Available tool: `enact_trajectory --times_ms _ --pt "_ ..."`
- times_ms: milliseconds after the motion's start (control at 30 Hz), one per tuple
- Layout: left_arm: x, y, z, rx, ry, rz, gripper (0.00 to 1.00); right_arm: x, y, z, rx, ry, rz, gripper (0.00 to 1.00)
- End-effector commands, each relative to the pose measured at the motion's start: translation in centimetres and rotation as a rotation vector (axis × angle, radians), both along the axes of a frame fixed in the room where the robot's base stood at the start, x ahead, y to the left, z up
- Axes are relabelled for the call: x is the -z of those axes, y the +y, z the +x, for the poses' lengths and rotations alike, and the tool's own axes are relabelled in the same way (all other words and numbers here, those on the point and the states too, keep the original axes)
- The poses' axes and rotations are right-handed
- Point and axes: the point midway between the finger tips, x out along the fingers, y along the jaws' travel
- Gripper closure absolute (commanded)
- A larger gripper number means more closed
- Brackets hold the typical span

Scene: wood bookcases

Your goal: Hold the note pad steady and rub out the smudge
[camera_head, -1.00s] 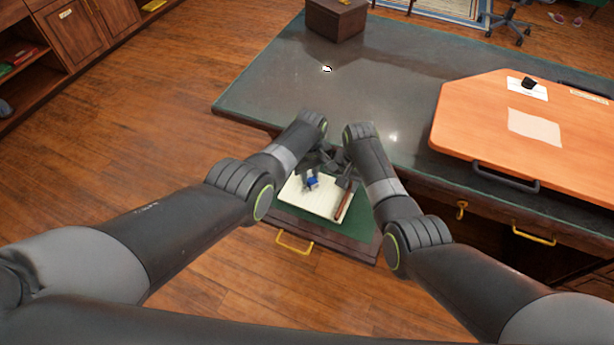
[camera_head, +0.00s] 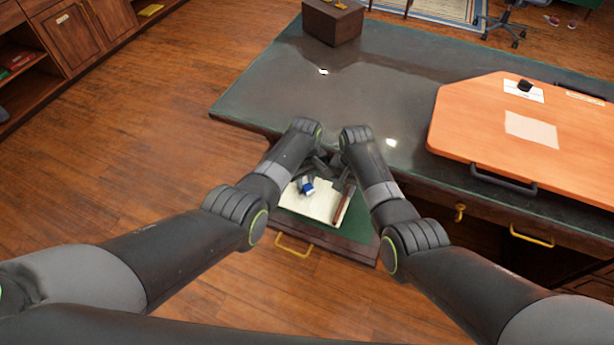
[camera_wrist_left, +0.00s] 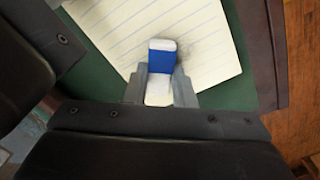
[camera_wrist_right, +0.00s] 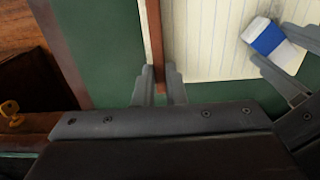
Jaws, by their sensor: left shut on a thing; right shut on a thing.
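The note pad (camera_head: 322,208) is cream with ruled lines and a brown strip along its right side. It lies on a green-lined pull-out. It also shows in the left wrist view (camera_wrist_left: 112,38). My left gripper (camera_wrist_left: 160,88) is shut on a blue and white eraser (camera_wrist_left: 162,58), held at the page. A faint grey smudge (camera_wrist_left: 193,52) shows on the paper beside the eraser. My right gripper (camera_wrist_right: 160,88) is shut on the brown strip (camera_wrist_right: 153,40) at the pad's edge. The fingertips are partly hidden by my wrists in the head view.
The pull-out has a yellow handle (camera_head: 294,246) and extends from the dark desk (camera_head: 260,85). An orange board (camera_head: 480,125) with papers lies on the desk at right. A brown box (camera_head: 333,25) stands at the back. The desk's middle is mostly clear.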

Motion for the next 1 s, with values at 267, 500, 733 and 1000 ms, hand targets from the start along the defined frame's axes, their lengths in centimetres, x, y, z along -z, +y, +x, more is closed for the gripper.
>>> enact_trajectory --times_ms 267,500,733,1000 --pt "-0.1 0.5 -1.5 0.001 0.0 0.0 0.95 0.0 -0.1 0.0 0.002 0.0 -0.002 1.0" --pt "0.1 0.8 -2.8 0.001 0.0 -0.003 0.95 0.0 -0.1 0.0 0.002 0.0 -0.002 1.0" --pt "0.2 1.4 -4.6 0.001 0.001 -0.002 0.95 0.0 -0.1 0.0 0.002 0.0 -0.002 1.0" --pt "0.2 1.5 -4.9 0.002 0.0 0.0 0.95 0.0 -0.1 0.0 0.002 0.0 -0.002 1.0"
